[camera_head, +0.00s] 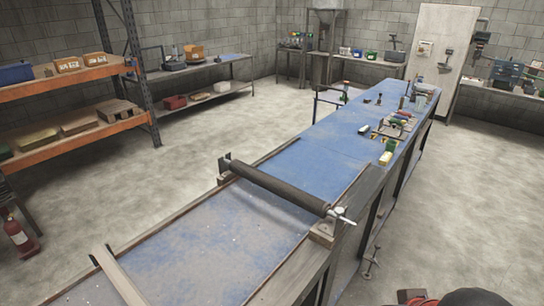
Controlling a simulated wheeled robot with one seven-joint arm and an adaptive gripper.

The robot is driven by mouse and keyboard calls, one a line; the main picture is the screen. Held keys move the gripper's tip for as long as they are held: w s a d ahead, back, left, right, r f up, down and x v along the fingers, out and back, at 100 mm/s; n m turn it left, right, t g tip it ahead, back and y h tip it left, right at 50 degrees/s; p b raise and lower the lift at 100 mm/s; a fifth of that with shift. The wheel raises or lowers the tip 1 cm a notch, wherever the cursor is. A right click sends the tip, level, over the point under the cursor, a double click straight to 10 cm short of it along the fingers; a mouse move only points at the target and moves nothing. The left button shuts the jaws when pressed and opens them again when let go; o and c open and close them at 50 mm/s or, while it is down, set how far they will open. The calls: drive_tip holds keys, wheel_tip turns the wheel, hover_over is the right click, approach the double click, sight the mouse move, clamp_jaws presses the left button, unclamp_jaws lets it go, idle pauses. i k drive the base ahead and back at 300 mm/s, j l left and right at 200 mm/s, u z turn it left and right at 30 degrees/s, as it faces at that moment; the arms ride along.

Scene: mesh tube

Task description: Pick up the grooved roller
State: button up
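A long dark roller (278,187) lies across the long blue-topped bench (225,235). Its left end rests at a small block on the left rim, and its right end has a pale metal shaft with a handle-like piece (342,215) above a wooden block (323,234) on the right rim. Grooves on its surface are too fine to tell at this size. No other roller can be made out clearly. My gripper does not show in this view.
Small tools and a tray (394,127) crowd the bench's far half. A wooden bar (117,275) crosses the near left. An orange-beamed shelf (75,76) with boxes stands left, a fire extinguisher (18,235) below it. Concrete floor on both sides is mostly clear.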

sight(317, 206)
drive_tip(key=i+l+z, duration=0.15)
drive_tip(key=i, duration=0.45)
drive_tip(key=i+l+z, duration=0.15)
drive_tip(key=i, duration=0.45)
